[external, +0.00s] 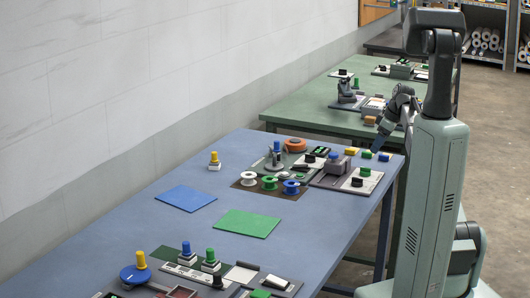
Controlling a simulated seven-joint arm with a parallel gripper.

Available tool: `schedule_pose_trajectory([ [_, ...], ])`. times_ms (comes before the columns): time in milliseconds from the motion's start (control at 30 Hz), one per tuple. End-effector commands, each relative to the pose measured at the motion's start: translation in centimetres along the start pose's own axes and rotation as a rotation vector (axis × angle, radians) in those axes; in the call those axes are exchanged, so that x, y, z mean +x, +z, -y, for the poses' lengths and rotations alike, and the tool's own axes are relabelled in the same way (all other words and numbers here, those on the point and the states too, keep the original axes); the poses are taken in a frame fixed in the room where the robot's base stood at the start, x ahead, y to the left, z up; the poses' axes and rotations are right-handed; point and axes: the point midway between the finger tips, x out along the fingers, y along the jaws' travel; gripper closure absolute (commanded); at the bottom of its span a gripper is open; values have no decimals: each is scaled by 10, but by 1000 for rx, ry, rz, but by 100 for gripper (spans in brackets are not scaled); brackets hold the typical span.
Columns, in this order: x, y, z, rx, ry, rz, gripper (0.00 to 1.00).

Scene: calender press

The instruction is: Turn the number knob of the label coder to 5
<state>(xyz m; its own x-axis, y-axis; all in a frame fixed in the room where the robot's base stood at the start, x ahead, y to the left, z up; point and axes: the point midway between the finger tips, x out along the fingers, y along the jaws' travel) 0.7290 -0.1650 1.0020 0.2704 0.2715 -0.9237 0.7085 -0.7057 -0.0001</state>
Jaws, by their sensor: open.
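Several small devices stand on the blue table (120,210), and I cannot tell for sure which is the label coder. One pale panel at the table's right side carries a dark knob (357,182) and a green part (365,171). Another dark knob (310,158) sits on a panel just left of it. Numbers and pointer directions are too small to read. My gripper (378,146) appears small at the far right edge of the table, beyond these devices, pointing down to the left. It is open; its fingertips are hard to make out. It seems apart from the knobs.
White, green and blue spools (269,183) stand on a dark mat. A blue sheet (186,198) and a green sheet (247,223) lie flat mid-table. Stamps and a blue disc (135,273) crowd the near end. A green table (300,107) with more devices stands behind.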

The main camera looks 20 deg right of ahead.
Motion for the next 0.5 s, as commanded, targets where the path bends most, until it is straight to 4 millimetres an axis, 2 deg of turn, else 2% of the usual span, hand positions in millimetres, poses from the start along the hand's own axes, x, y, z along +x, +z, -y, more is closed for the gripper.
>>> schedule_pose_trajectory([
  [200,37,1,0,1,-1,2,34],
  [500,79,0,0,1,-1,2,34],
])
